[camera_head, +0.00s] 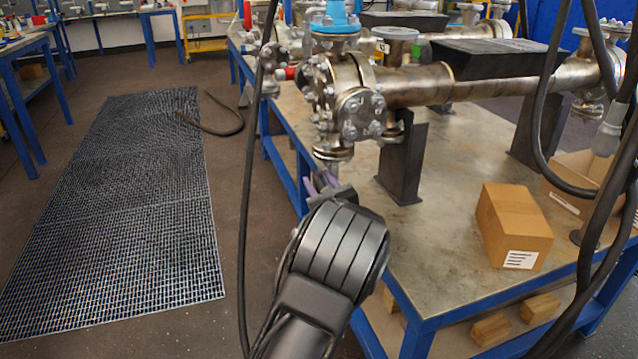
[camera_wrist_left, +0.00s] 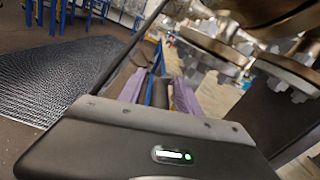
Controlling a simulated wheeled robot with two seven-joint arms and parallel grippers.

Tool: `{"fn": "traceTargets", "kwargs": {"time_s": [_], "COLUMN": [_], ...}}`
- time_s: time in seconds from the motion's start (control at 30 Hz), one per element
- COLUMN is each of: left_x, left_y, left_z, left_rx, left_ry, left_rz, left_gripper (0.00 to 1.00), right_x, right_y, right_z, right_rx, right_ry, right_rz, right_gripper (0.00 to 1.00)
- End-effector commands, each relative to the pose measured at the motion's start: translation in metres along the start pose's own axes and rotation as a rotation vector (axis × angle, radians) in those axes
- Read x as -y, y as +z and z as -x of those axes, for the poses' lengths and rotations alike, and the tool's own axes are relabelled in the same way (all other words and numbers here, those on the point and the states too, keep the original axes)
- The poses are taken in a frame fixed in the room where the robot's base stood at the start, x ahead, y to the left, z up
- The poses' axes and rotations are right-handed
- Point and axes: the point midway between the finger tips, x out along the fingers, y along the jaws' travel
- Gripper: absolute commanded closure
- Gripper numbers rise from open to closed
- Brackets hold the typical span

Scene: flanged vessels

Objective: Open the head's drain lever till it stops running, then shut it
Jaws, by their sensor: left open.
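The flanged metal head (camera_head: 355,112) sits at the left end of a horizontal steel vessel (camera_head: 425,85), with bolted flanges and a short outlet underneath. In the left wrist view, bolted flanges (camera_wrist_left: 215,48) fill the upper right. A small red part (camera_head: 291,72) shows at the head's left side; I cannot tell whether it is the drain lever. My left gripper (camera_head: 322,184) is just below the head, its purple fingers apart. In the left wrist view the gripper (camera_wrist_left: 158,92) is open, with a dark bar-like shape visible between the fingers. I cannot make out any running liquid.
The vessel stands on black supports on a blue-framed table (camera_head: 440,210). A cardboard box (camera_head: 513,226) is on the table at right. Dark cables hang at right and in front of the table's left edge. A floor grating (camera_head: 120,200) lies on open floor at left.

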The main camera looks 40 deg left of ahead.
Motion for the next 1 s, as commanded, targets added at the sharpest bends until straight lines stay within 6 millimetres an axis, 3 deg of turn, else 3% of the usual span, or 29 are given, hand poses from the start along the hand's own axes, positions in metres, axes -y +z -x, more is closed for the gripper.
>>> {"fn": "traceTargets", "kwargs": {"time_s": [0.07,0.53,1.0], "left_x": [-0.0001,-0.0026,-0.0059], "left_y": [0.0,-0.0002,-0.0008], "left_z": [0.0001,-0.0002,-0.0009], "left_rx": [0.0,0.0,0.0], "left_ry": [0.0,0.005,0.012], "left_rz": [0.0,0.0,0.0], "left_gripper": [0.6,0.99,1.0], "right_x": [0.0,0.0002,0.0001], "right_y": [-0.0001,0.0001,0.0002], "right_z": [0.0001,0.0,-0.0001], "right_rx": [0.0,0.0,0.0], "right_ry": [0.0,0.0,0.0], "right_rz": [0.0,0.0,0.0], "right_gripper": [0.64,0.64,0.64]}}
